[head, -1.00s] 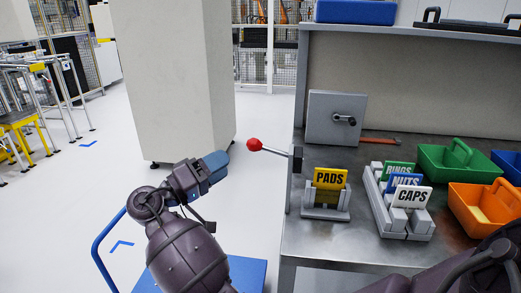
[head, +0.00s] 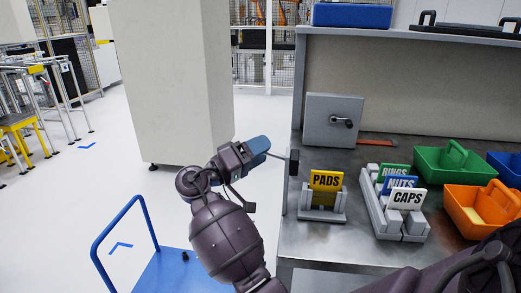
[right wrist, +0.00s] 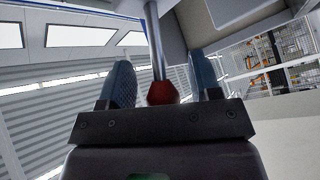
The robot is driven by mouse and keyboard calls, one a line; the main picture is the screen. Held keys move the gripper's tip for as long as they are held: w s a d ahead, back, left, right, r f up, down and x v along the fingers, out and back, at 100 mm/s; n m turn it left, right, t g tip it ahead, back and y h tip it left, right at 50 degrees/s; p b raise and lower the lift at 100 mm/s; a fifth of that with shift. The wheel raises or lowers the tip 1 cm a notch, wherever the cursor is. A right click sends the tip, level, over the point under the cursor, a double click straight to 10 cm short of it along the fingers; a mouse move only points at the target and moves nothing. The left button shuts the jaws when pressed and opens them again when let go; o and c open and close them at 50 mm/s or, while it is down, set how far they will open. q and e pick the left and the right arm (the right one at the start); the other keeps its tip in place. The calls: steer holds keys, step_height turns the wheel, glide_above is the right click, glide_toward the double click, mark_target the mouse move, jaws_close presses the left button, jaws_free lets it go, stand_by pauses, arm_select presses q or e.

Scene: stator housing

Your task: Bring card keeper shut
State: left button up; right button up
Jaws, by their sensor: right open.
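My right gripper (head: 262,147) is open at the left end of a lever, with its fingers on either side of the red knob. In the right wrist view the red knob (right wrist: 162,92) sits between the open fingers (right wrist: 160,75), near the palm. The lever's rod (head: 279,155) runs to a dark plate (head: 293,162) at the bench's left edge. A grey box (head: 333,121) with a black handle stands at the back of the bench. A yellow PADS card (head: 326,180) stands upright in a grey holder (head: 322,214). I cannot tell which part is the card keeper. My left gripper is not in view.
RINGS, NUTS and CAPS cards (head: 407,198) stand in a grey rack right of the PADS holder. Green (head: 455,165) and orange (head: 480,208) bins stand further right. A large pale block (head: 170,80) stands behind on the floor. Bare bench (head: 345,240) lies in front.

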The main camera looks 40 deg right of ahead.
steer(key=shift+d, duration=0.2)
jaws_close()
stand_by(0.3)
steer(key=shift+r, duration=0.1)
